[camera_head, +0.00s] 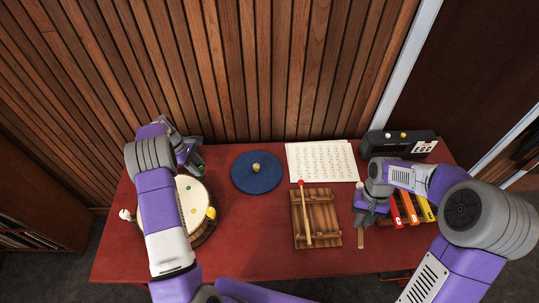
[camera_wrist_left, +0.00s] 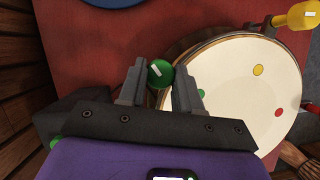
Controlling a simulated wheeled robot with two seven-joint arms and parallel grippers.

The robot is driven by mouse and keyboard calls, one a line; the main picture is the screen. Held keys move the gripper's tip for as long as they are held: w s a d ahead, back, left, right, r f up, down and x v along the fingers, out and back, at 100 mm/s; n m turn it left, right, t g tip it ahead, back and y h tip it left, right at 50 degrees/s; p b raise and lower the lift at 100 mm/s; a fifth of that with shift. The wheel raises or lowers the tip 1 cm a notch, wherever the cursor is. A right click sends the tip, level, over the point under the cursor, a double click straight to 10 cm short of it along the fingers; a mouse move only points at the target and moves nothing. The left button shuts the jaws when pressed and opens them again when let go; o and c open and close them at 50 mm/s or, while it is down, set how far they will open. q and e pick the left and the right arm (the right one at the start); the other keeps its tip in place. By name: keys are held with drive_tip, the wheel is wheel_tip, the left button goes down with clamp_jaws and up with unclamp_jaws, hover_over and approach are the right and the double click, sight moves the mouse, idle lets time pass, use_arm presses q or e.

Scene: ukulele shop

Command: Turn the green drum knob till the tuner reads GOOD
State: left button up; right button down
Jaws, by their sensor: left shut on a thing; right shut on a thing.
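The round drum (camera_head: 158,213) with a cream skin stands at the left of the red table, partly hidden behind my left arm. Its green knob (camera_wrist_left: 160,70), with a white mark on top, sits at the rim in the left wrist view. My left gripper (camera_wrist_left: 160,80) is shut on this knob, one finger on each side. In the head view this gripper (camera_head: 194,163) is at the drum's far edge. My right gripper (camera_head: 364,216) is shut on a wooden stick (camera_head: 361,239). A black box with a small white display (camera_head: 424,147) stands back right; its writing is too small to read.
The drum also carries a yellow knob (camera_head: 211,212) and a white knob (camera_head: 124,214). A blue round pad (camera_head: 245,184), a paper sheet (camera_head: 320,160), a wooden slatted block (camera_head: 323,218) with a red-tipped mallet and coloured bars (camera_head: 410,210) lie rightward.

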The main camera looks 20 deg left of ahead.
idle(0.5)
use_arm(q)
drive_tip(key=o, duration=1)
drive_tip(key=shift+o, duration=0.2)
drive_tip(key=v, duration=1.2)
drive_tip(key=shift+w+p, duration=0.1)
drive_tip(key=shift+p, duration=0.2)
